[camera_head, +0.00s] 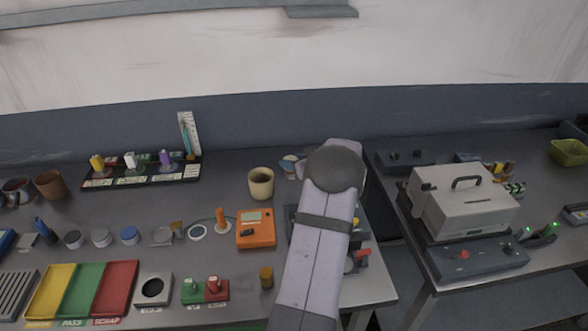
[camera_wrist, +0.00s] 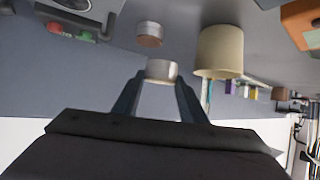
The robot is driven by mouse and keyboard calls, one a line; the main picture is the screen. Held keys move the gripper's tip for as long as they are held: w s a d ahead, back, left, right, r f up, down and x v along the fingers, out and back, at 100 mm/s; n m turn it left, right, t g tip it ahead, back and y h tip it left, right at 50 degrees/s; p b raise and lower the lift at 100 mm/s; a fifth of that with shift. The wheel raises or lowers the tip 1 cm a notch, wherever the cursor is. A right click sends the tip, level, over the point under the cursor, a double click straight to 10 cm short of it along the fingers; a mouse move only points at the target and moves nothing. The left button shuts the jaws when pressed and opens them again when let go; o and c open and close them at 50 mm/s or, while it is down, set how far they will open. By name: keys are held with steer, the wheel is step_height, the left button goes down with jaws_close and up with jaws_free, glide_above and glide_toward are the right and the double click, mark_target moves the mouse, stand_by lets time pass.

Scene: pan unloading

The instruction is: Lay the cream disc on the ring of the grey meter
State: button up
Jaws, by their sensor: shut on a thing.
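In the wrist view, my gripper (camera_wrist: 161,82) is shut on the pale cream disc (camera_wrist: 162,70), which sits between the fingertips. In the head view my own arm hides the gripper and the disc. A dark grey device (camera_wrist: 62,22) with a red and a green button stands at the upper left of the wrist view. Part of a pale ring (camera_wrist: 76,4) shows on it at the picture's top edge. I take this to be the grey meter; its far part is cut off. The disc is apart from the ring in this view.
A cream cup (camera_wrist: 218,52) stands close beside the disc; it also shows in the head view (camera_head: 261,184). A small round grey-brown piece (camera_wrist: 150,34) is nearby. An orange meter (camera_head: 256,229) stands left of my arm. A bulky beige case (camera_head: 462,202) stands on the right table.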

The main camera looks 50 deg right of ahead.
step_height(320, 180, down, 3)
steer(key=shift+f+p, duration=0.15)
steer(key=shift+p, duration=0.45)
steer(key=shift+f+b, duration=0.65)
steer(key=shift+b, duration=0.75)
steer(key=o, duration=1.2)
steer(key=shift+c, duration=0.2)
steer(key=shift+r+p, duration=0.15)
steer(key=shift+p, duration=0.15)
steer(key=shift+r+p, duration=0.6)
steer(key=shift+p, duration=0.55)
steer(key=shift+s+f+b, duration=0.1)
steer(key=shift+s+b, duration=0.3)
steer(key=b+v, duration=0.5)
steer(key=v, duration=0.6)
steer(key=shift+a, duration=0.15)
steer(key=shift+s, duration=0.1)
